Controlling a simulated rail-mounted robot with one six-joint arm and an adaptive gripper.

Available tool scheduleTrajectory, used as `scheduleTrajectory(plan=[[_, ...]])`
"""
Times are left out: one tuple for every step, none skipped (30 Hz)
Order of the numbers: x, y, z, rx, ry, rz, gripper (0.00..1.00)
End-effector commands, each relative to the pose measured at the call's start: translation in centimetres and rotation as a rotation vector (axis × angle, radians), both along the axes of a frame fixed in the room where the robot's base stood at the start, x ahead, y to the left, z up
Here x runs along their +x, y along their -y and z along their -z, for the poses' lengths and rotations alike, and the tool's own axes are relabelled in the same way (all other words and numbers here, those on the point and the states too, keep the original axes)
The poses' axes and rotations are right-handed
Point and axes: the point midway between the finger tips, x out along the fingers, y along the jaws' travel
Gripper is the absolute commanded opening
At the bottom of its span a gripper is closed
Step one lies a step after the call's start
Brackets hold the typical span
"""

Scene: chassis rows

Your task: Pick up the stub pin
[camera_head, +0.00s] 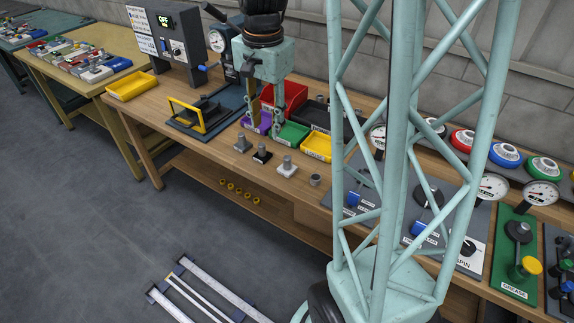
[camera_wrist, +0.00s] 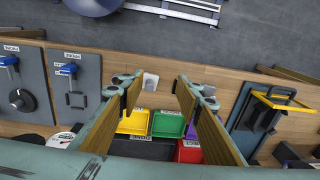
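Several small grey metal pieces stand in a row near the bench's front edge in the head view: a post on a square base (camera_head: 242,143), one on a dark base (camera_head: 261,155), another post on a light base (camera_head: 287,167) and a short cylinder (camera_head: 314,180). I cannot tell which is the stub pin. My gripper (camera_head: 265,126) hangs above the bench, behind the row and in front of the bins. In the wrist view my gripper (camera_wrist: 159,92) is open and empty, its fingers wide apart. A light grey piece (camera_wrist: 150,80) shows below, between the fingers.
Yellow (camera_head: 317,147), green (camera_head: 291,134), purple (camera_head: 258,122) and red (camera_head: 290,96) bins stand behind the row. Gauges and mounted panels (camera_head: 427,210) fill the right.

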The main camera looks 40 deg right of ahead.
Motion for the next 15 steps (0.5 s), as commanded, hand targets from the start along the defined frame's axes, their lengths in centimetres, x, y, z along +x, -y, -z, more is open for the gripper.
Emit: scheduleTrajectory(plan=[[0.2, 0.8, 0.5, 0.005, -0.007, 0.029, 0.32], [0.3, 1.2, 0.8, 0.007, -0.009, 0.046, 0.32], [0.5, 1.8, 1.3, 0.009, -0.012, 0.069, 0.32], [0.6, 2.2, 1.6, 0.012, -0.015, 0.086, 0.32], [0.6, 2.6, 1.9, 0.014, -0.018, 0.102, 0.32], [0.7, 3.1, 2.4, 0.018, -0.022, 0.126, 0.32], [0.8, 3.6, 2.8, 0.019, -0.024, 0.142, 0.32], [0.8, 4.0, 3.1, 0.022, -0.027, 0.16, 0.32], [0.9, 4.5, 3.6, 0.024, -0.031, 0.182, 0.32], [1.0, 4.9, 4.0, 0.026, -0.032, 0.198, 0.32], [1.1, 5.4, 4.3, 0.028, -0.035, 0.216, 0.32], [1.1, 5.9, 4.9, 0.031, -0.039, 0.238, 0.32], [1.1, 6.3, 5.2, 0.032, -0.041, 0.255, 0.32], [1.1, 6.6, 5.6, 0.034, -0.044, 0.27, 0.32], [1.1, 7.1, 6.0, 0.037, -0.048, 0.289, 0.32]])
